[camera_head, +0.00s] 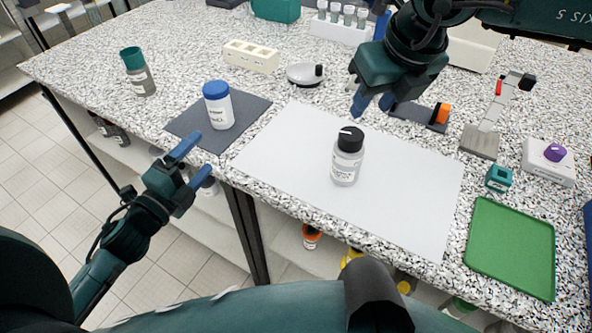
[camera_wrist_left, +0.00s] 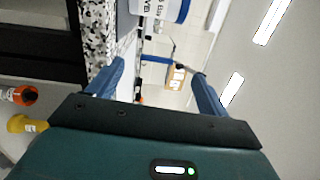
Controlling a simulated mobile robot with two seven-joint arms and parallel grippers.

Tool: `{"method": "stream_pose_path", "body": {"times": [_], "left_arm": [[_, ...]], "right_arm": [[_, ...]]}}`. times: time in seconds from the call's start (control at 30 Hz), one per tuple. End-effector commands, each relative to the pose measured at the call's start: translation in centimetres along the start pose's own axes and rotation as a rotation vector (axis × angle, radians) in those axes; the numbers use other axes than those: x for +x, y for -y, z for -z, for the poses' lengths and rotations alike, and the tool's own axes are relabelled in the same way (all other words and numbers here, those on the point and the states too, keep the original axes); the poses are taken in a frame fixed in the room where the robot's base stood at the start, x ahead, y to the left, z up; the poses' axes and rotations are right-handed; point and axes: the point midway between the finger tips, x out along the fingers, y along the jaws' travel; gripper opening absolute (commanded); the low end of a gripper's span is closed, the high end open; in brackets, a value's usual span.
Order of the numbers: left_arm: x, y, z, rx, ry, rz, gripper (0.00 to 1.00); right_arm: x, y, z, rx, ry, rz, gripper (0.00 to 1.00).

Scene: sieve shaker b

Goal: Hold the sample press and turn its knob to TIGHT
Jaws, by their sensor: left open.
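A clear bottle-shaped piece (camera_head: 346,167) with a label and a black knob-like top (camera_head: 350,139) stands upright on the white mat (camera_head: 290,150). The top has a white mark; I take this piece to be the sample press, but no TIGHT wording is readable. My right gripper (camera_head: 374,104) is above and behind it, pointing down, apart from it, with a gap between its blue fingers. My left gripper (camera_head: 201,154) is open and empty off the table's front edge, left of the piece. Its fingers also show in the left wrist view (camera_wrist_left: 158,85).
A blue-capped white jar (camera_head: 219,108) stands on a dark mat (camera_head: 185,124) near my left gripper. A green-capped bottle (camera_head: 139,75) is at the far left. A green tray (camera_head: 512,247) and a purple-knobbed box (camera_head: 549,164) are at right. The white mat's front is clear.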

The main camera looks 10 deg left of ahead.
Motion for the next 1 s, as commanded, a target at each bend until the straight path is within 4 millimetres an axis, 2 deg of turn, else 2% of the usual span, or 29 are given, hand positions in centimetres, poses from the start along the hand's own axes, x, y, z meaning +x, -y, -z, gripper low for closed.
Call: {"method": "stream_pose_path", "body": {"times": [0.03,0.1,0.27,0.5,0.6,0.7,0.8,1.0], "left_arm": [[0.6,1.9,-0.9,0.147,-0.026,0.046,0.79],[1.2,4.2,-1.5,0.352,-0.063,0.106,0.79],[2.7,3.5,4.0,0.6,-0.178,0.179,0.79],[4.6,2.5,12.6,1.072,-0.376,0.346,0.79],[5.0,2.0,15.6,1.245,-0.447,0.416,0.79],[5.1,1.4,17.6,1.366,-0.496,0.465,0.79],[5.3,1.1,18.6,1.434,-0.523,0.494,0.79],[6.5,1.0,20.0,1.46,-0.532,0.506,0.79]], "right_arm": [[0.0,0.0,0.0,0.0,0.0,0.0,0.36],[0.0,0.0,0.0,0.0,0.0,0.0,0.36],[0.0,0.0,0.0,0.0,0.0,-0.001,0.36],[0.0,0.0,0.0,0.0,0.0,-0.001,0.36],[0.0,0.0,0.0,0.0,0.0,-0.001,0.36],[0.0,0.0,0.0,0.0,0.0,-0.001,0.36],[0.0,0.0,0.0,0.0,0.0,-0.001,0.36],[0.0,0.0,0.0,0.0,0.0,0.0,0.36]]}}
